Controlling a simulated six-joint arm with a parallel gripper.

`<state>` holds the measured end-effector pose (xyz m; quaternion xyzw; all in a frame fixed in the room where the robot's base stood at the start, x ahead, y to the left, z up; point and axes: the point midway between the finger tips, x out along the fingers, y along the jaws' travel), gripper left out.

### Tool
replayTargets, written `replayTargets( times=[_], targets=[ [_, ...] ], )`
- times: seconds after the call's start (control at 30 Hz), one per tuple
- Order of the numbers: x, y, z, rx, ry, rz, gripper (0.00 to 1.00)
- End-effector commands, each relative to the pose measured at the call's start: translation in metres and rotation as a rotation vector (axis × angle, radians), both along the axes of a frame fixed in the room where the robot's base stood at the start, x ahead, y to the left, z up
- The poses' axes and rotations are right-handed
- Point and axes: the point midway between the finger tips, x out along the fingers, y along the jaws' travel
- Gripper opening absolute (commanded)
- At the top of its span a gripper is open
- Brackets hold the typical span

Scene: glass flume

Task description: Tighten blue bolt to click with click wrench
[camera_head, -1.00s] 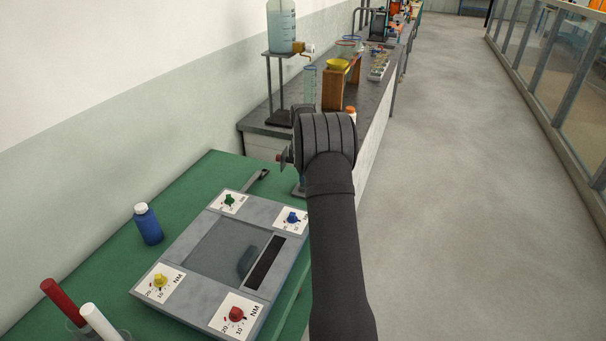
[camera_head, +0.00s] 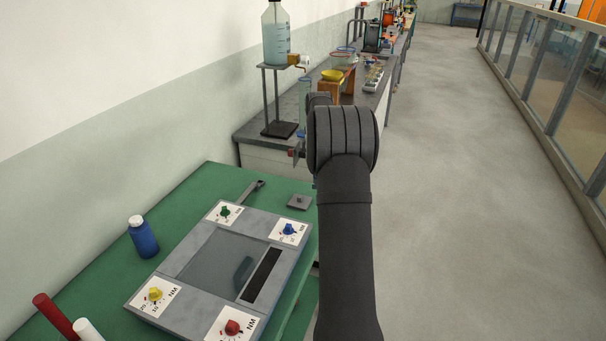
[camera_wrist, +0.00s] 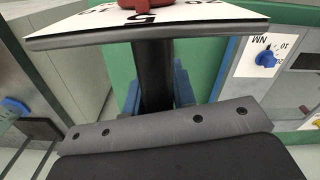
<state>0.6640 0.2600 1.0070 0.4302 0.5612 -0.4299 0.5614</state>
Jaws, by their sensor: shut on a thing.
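The blue bolt (camera_head: 288,229) looks like a small knob on a white marked card at the far right corner of a grey panel (camera_head: 188,258). It also shows at the right of the wrist view (camera_wrist: 265,58). My gripper is mostly hidden behind my arm in the head view. In the wrist view my gripper (camera_wrist: 157,92) is shut on a dark shaft, which appears to be the click wrench (camera_wrist: 152,65). The shaft carries a flat plate with a numbered white card and a red knob. The wrench is apart from the bolt.
Green (camera_head: 225,212), yellow (camera_head: 155,294) and red (camera_head: 232,327) knobs sit at the panel's other corners. A blue bottle (camera_head: 143,237), a small grey plate (camera_head: 299,202) and red and white sticks stand or lie on the green table (camera_head: 190,215). A dark bench (camera_head: 260,135) stands beyond.

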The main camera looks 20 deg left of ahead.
Motion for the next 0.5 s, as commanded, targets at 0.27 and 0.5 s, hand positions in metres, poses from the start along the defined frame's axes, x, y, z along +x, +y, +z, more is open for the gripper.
replayTargets(
  times=[0.27, 0.5],
  targets=[
    [-0.003, -0.043, 0.026, 0.001, -0.003, -0.002, 0.00],
    [-0.028, -0.037, 0.038, 0.001, -0.002, 0.008, 0.00]
  ],
)
